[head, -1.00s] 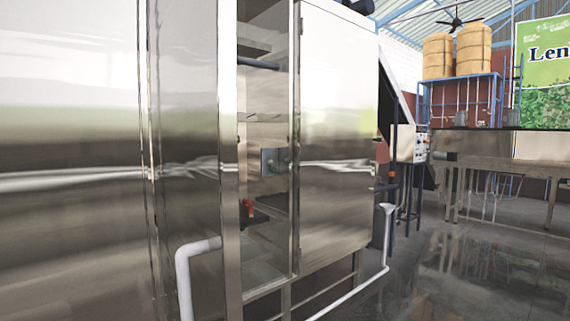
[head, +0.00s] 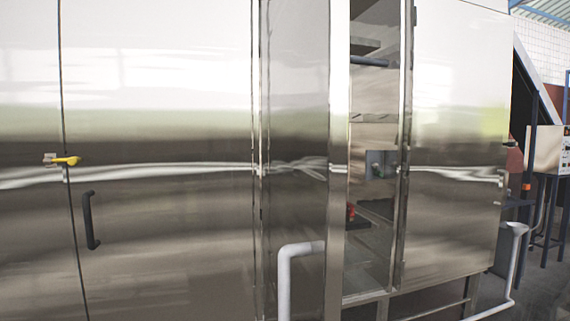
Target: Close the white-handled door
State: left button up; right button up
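A white tubular handle (head: 300,248) shows low in the head view, in front of a narrow reflective steel panel (head: 295,140). The handle's lower end is cut off by the picture's bottom edge. Right of this panel's bright edge (head: 338,150) is a tall opening (head: 372,230) into the steel cabinet, so the white-handled door appears to stand open. A grey box and a small red part show inside. The door's hinge side is unclear. Neither of my grippers is in view.
A wide steel front (head: 160,240) fills the left, with a black handle (head: 90,220) and a yellow latch (head: 67,161). A closed steel panel (head: 455,120) lies right of the opening. A white pipe (head: 512,262) runs low at right, beside grey floor.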

aim_at(305, 48)
jog(key=i, duration=0.95)
jog(key=z, duration=2)
jog(key=k, duration=0.45)
jog(key=z, duration=0.1)
